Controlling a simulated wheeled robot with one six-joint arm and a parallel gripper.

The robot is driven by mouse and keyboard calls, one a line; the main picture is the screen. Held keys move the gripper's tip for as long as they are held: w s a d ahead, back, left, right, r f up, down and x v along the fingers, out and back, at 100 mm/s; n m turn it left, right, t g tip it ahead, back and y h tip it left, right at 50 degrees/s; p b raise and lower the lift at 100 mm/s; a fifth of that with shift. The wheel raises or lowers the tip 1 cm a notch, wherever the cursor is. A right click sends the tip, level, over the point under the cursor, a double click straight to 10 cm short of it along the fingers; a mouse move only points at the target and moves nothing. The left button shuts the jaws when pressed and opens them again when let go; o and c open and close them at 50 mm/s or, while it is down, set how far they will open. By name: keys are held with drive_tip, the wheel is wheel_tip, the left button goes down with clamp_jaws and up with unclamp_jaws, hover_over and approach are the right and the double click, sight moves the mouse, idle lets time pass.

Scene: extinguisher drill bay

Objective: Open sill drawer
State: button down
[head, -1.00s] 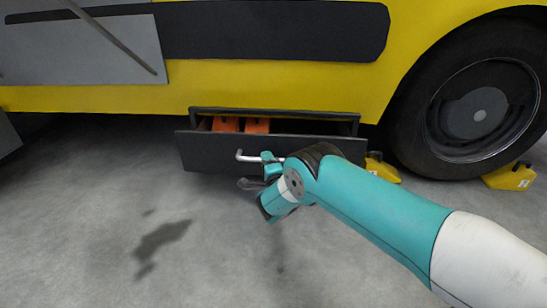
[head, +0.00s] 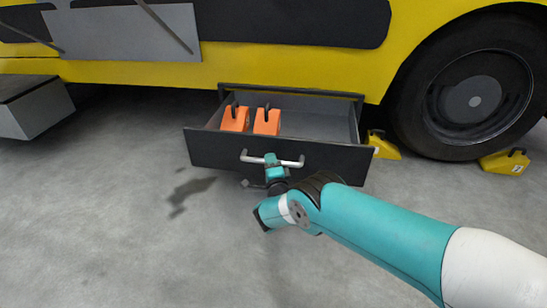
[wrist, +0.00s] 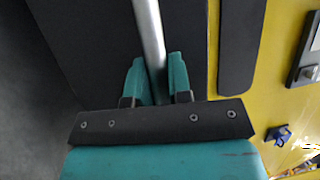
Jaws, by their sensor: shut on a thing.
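The dark sill drawer (head: 225,152) stands pulled out from under the yellow vehicle sill, with its inside showing. Its silver bar handle (head: 290,163) runs across the front face. My gripper (head: 273,162) is shut on the handle near its middle. In the wrist view the handle (wrist: 149,35) passes between the two teal fingers of my gripper (wrist: 156,82). Two orange blocks with dark loops, a left one (head: 234,120) and a right one (head: 267,122), sit in the left part of the drawer. The drawer's right part is empty.
A large black wheel (head: 430,100) stands right of the drawer, with yellow chocks (head: 384,147) and (head: 506,163) on the floor by it. A grey step (head: 38,110) juts out at the left. The grey floor before the drawer is clear.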

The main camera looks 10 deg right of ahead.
drive_tip(key=shift+s+a, duration=0.15)
drive_tip(key=shift+s, duration=0.1)
drive_tip(key=c, duration=1.1)
unclamp_jaws()
drive_tip(key=shift+p+v, duration=6.4)
drive_tip(key=shift+v, duration=2.25)
